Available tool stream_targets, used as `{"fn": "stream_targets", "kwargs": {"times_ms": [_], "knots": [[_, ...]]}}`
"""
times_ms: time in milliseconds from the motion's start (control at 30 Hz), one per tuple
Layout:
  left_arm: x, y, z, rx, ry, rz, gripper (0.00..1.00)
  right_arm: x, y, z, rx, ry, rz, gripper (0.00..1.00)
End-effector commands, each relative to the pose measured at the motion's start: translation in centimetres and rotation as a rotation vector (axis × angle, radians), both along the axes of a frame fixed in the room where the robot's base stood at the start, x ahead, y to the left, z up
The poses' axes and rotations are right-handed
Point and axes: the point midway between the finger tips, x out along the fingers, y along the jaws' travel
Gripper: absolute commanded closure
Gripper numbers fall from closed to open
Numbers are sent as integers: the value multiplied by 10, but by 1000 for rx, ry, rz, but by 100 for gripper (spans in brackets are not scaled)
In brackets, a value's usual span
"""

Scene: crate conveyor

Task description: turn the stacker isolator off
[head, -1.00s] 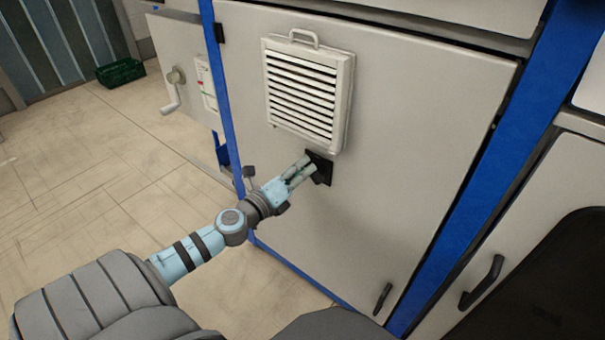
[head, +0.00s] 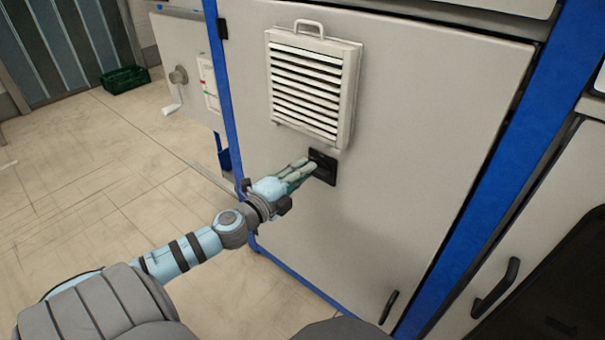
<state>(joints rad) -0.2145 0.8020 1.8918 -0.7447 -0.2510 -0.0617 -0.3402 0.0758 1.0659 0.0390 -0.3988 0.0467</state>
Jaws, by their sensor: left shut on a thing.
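The isolator (head: 325,171) is a small black square plate on the pale cabinet door, just below a white louvred vent. My left gripper (head: 309,167) reaches it from the lower left, its fingertips at the plate. The gripper is shut on the isolator's handle, which the fingers mostly hide, so the handle's angle cannot be told. My right gripper does not show.
The louvred vent (head: 309,85) juts out just above my left gripper. Blue frame posts (head: 487,170) edge the cabinet door (head: 420,150). A crank (head: 177,88) and a green crate (head: 125,79) are at the upper left. The tiled floor (head: 120,180) at left is clear.

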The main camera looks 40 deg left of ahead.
Motion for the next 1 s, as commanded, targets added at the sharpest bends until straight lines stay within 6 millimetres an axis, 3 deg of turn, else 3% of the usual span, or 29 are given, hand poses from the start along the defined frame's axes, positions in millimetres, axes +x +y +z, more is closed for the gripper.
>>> {"fn": "stream_targets", "kwargs": {"times_ms": [467, 500, 600, 1000], "knots": [[0, 0, -1, -14, 2, 0, 100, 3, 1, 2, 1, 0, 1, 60], [0, 0, -1, -14, 2, 0, 78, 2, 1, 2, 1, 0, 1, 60], [0, 0, -1, -13, 1, 0, 64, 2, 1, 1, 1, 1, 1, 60], [-9, 0, -2, -7, 6, 0, 64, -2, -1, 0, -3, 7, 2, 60]]}}
